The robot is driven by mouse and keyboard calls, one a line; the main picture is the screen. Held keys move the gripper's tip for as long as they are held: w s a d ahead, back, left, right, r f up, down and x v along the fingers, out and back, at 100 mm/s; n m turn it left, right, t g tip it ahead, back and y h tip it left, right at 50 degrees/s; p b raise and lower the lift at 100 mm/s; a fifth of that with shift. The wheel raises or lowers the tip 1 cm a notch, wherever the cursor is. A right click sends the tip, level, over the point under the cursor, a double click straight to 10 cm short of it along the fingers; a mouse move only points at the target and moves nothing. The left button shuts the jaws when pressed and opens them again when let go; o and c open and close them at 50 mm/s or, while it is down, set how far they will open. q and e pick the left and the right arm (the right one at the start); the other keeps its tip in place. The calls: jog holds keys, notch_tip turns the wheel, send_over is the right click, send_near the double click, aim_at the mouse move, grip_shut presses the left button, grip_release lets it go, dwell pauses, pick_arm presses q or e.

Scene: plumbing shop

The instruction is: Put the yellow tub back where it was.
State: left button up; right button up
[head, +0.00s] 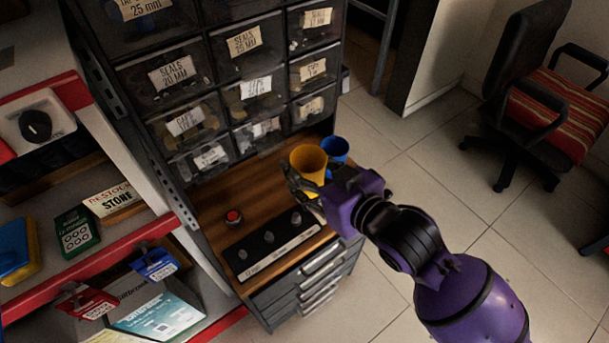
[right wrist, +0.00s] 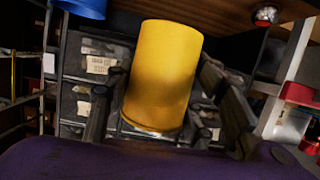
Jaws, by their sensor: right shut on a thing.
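The yellow tub (head: 308,158) is at the right end of the wooden cabinet top (head: 215,203) in the head view, with its open mouth facing up. My right gripper (head: 306,188) is shut on the tub, with its fingers around the sides. The tub (right wrist: 165,72) also fills the middle of the right wrist view, between the fingers of my right gripper (right wrist: 165,118). I cannot tell whether its base touches the wood. A blue tub (head: 337,147) stands just behind and right of it; part of it is hidden. My left gripper is not in view.
Labelled drawers (head: 245,45) rise behind the wooden top. A red button (head: 233,216) and a dark strip with several small pieces (head: 265,248) lie at its left and front. A red-edged shelf (head: 95,255) stands left. The floor on the right is clear up to a chair (head: 545,95).

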aim_at(305, 165)
jog(key=w+f, duration=0.2)
jog(key=w+f+b, duration=0.1)
jog(key=w+f, duration=0.1)
jog(key=w+a+f, duration=0.1)
jog(key=w+f, duration=0.2)
jog(key=shift+b, duration=0.4)
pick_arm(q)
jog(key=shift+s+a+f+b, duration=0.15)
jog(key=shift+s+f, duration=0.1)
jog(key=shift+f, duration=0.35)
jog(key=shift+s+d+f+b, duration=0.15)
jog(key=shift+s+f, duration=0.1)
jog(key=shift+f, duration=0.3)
pick_arm(e)
jog(key=shift+f, duration=1.5)
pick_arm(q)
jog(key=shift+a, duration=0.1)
pick_arm(e)
jog(key=shift+f, duration=0.15)
jog(key=o, duration=0.8)
jog(key=shift+o, duration=0.2)
jog(key=shift+s+d+r, duration=0.15)
jog(key=shift+s+r, duration=0.05)
pick_arm(q)
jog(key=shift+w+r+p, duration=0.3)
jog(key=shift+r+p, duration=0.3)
jog(key=shift+p, duration=0.1)
pick_arm(e)
jog(key=v, duration=1.1)
jog(key=shift+s+d+r, duration=0.2)
